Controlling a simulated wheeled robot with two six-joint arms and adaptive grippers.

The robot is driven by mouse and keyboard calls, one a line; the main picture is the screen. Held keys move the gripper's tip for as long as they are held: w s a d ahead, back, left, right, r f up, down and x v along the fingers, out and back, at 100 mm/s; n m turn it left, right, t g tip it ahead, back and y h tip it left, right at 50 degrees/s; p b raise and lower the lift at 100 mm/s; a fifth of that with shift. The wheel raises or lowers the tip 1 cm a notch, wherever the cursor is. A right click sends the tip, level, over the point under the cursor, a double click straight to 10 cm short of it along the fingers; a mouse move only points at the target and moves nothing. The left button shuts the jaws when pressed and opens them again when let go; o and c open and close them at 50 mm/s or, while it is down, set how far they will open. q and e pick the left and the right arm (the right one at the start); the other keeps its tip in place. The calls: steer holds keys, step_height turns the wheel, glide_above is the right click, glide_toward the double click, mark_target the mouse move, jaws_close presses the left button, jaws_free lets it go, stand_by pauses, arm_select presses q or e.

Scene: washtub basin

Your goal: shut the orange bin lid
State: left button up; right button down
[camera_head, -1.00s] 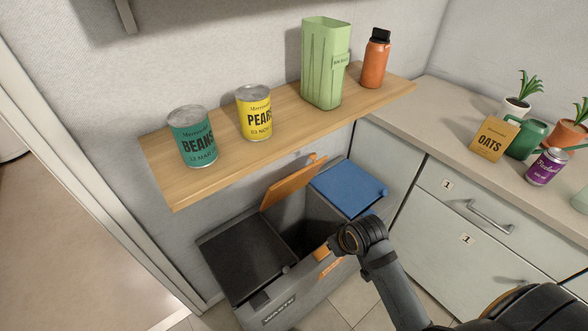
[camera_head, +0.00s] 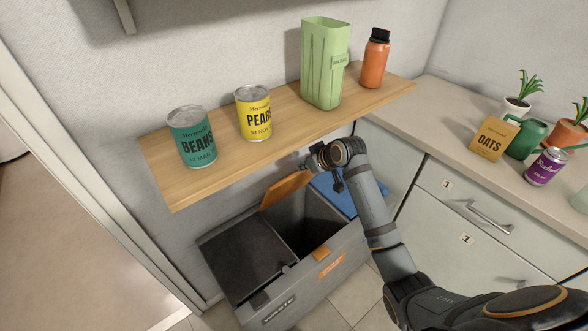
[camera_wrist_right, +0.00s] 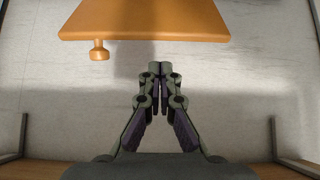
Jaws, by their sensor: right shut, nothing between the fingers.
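The orange lid (camera_head: 285,189) stands raised at the back of the middle bin, tilted toward the wall. The bin's opening (camera_head: 310,222) is dark and uncovered. In the right wrist view the orange lid (camera_wrist_right: 145,18) fills the top, with a small orange knob (camera_wrist_right: 99,51) at its lower left. My right gripper (camera_head: 308,164) is just above and right of the lid, near the shelf's front edge. Its fingers (camera_wrist_right: 160,68) are shut and empty, below the lid in the wrist view with a gap between them. My left gripper is not in view.
A black lid (camera_head: 245,260) covers the left bin. A blue lid (camera_head: 332,196) covers the right bin, partly hidden by my arm. The wooden shelf (camera_head: 220,166) above holds a beans can (camera_head: 192,136), a pears can (camera_head: 254,113), a green container (camera_head: 324,65) and an orange bottle (camera_head: 375,60).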

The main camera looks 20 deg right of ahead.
mark_target(290, 181)
steer(key=x, duration=0.7)
steer(key=shift+w+f, duration=0.15)
steer(key=shift+w, duration=0.05)
steer(key=shift+f, duration=0.1)
